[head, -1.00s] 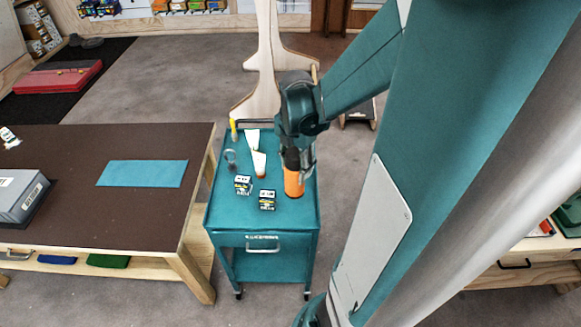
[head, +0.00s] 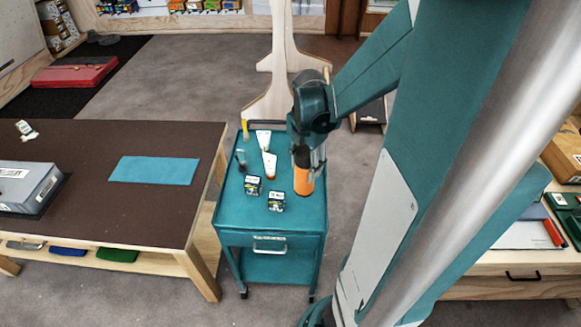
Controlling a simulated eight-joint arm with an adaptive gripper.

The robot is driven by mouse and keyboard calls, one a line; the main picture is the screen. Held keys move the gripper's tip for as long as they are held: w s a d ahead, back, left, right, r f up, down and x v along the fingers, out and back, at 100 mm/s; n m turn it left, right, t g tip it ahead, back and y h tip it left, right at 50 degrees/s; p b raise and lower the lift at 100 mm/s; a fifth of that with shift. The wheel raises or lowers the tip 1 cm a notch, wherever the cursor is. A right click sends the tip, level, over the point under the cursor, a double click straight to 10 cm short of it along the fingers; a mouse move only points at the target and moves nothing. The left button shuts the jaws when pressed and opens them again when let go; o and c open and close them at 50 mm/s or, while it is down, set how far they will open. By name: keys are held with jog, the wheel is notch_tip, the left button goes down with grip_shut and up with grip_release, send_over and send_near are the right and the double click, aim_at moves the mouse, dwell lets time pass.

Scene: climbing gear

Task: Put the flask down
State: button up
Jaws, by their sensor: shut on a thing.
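The flask (head: 303,179) is orange with a dark top. It is upright at the right side of the teal trolley's top (head: 240,212). My gripper (head: 308,160) is shut on the flask's upper part, reaching down from above. Part of the flask's top is hidden by my gripper. I cannot tell whether the flask's base touches the trolley top or is slightly above it.
On the trolley stand two small dark boxes (head: 276,201), two white tubes (head: 269,164), a yellow item (head: 245,130) and a grey ring-like item (head: 241,158). A brown-topped table (head: 90,215) with a blue mat (head: 153,170) stands to the left. The trolley's front is clear.

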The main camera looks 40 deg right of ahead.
jog(key=w+d+p, duration=0.4)
jog(key=w+d, duration=0.4)
jog(key=d, duration=0.1)
jog(key=shift+w, duration=0.35)
jog(key=shift+f, duration=2.9)
jog(key=shift+f, duration=2.25)
